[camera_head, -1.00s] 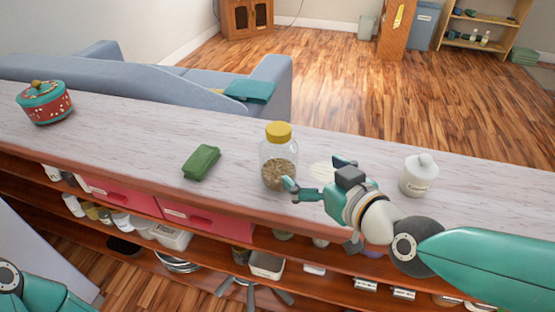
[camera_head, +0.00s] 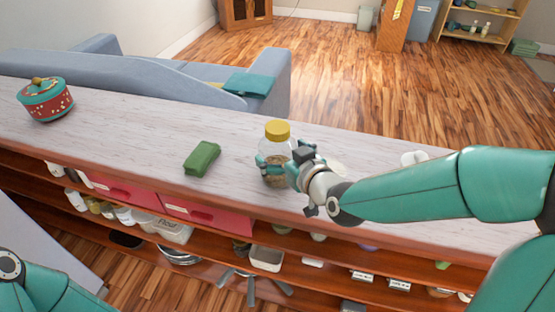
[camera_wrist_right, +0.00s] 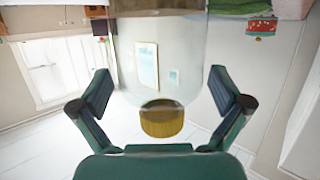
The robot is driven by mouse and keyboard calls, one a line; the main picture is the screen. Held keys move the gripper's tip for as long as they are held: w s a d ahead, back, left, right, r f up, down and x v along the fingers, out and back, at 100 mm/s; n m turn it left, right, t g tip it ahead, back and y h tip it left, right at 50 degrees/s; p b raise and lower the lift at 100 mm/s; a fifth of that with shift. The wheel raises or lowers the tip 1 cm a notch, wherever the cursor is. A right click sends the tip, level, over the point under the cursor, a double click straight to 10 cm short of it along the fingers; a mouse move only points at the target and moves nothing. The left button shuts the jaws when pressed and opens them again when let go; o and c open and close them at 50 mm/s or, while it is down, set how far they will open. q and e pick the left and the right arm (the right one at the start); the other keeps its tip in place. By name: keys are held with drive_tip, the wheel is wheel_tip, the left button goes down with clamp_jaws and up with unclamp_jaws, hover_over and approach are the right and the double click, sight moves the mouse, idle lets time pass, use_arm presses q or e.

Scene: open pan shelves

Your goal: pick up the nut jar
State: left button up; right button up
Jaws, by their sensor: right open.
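The nut jar (camera_head: 277,133) is a clear glass jar with a yellow lid and brown contents, upright on the counter. My right gripper (camera_head: 279,162) is at the jar, its fingers around the glass below the lid, partly hiding it. In the right wrist view the jar (camera_wrist_right: 161,60) appears upside down between the two spread fingers of the gripper (camera_wrist_right: 161,82). A gap shows on each side, so the gripper is open. Only part of my left arm shows at the lower left of the head view; its gripper is out of view.
A red and teal pot (camera_head: 46,101) stands at the far left. A white lidded canister (camera_head: 413,158) is mostly hidden behind my right arm. Shelves with containers lie below.

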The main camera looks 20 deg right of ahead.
drive_tip(key=shift+x, duration=0.95)
drive_tip(key=shift+c, duration=0.2)
drive_tip(key=c, duration=1.3)
drive_tip(key=shift+r, duration=0.15)
drive_tip(key=shift+c, duration=0.4)
drive_tip(key=shift+r, duration=0.1)
